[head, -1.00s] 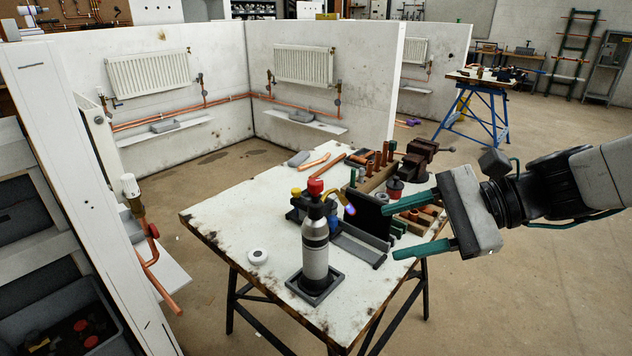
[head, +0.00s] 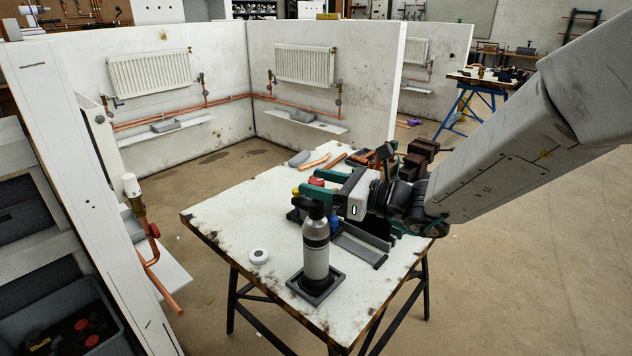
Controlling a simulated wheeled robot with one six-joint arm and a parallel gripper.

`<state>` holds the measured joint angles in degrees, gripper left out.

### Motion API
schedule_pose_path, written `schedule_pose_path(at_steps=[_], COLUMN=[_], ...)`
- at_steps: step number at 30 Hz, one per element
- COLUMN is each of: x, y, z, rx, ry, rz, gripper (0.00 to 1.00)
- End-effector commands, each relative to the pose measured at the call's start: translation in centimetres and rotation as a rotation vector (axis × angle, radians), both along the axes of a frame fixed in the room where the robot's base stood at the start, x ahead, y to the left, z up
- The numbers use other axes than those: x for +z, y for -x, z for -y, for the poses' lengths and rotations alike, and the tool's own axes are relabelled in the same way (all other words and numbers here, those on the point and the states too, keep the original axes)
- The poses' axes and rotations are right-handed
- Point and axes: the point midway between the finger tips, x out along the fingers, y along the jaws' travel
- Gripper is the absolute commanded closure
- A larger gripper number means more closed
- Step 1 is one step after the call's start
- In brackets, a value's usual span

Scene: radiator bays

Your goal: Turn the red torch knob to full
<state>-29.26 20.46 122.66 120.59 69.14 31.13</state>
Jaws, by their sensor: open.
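The torch (head: 316,255) is an upright grey-and-black cylinder in a dark square holder (head: 318,288) on the bench. Its red knob (head: 316,181) shows as a small red patch at the top. My gripper (head: 317,183) is open, its green fingers pointing left at the torch head. The red patch shows between the two fingers. I cannot tell whether either finger touches it. The fingers hide part of the knob, and my gripper hides the nozzle and flame.
The white bench (head: 235,220) has clear room at its left, with a white round disc (head: 259,256). Grey trays (head: 360,248) lie right of the torch. Copper pipes (head: 314,160) and a vice (head: 421,155) are behind. A partition with radiators (head: 304,65) stands beyond.

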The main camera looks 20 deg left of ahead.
Motion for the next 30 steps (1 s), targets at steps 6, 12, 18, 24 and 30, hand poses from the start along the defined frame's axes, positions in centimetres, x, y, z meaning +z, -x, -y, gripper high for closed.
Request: schedule_pose_path(at_steps=[6,12,18,24,30], x=[-0.02,-0.01,0.00,-0.01,-0.01], y=[-0.12,-0.12,-0.11,-0.13,-0.21], z=[-0.95,-0.93,-0.91,-0.90,-0.89], rx=[-0.001,-0.001,-0.001,0.013,0.082], ry=[0.001,0.001,0.001,0.001,0.000], rz=[0.000,0.000,0.000,0.001,0.002], gripper=[0.51,0.56,0.94,0.94,0.94])
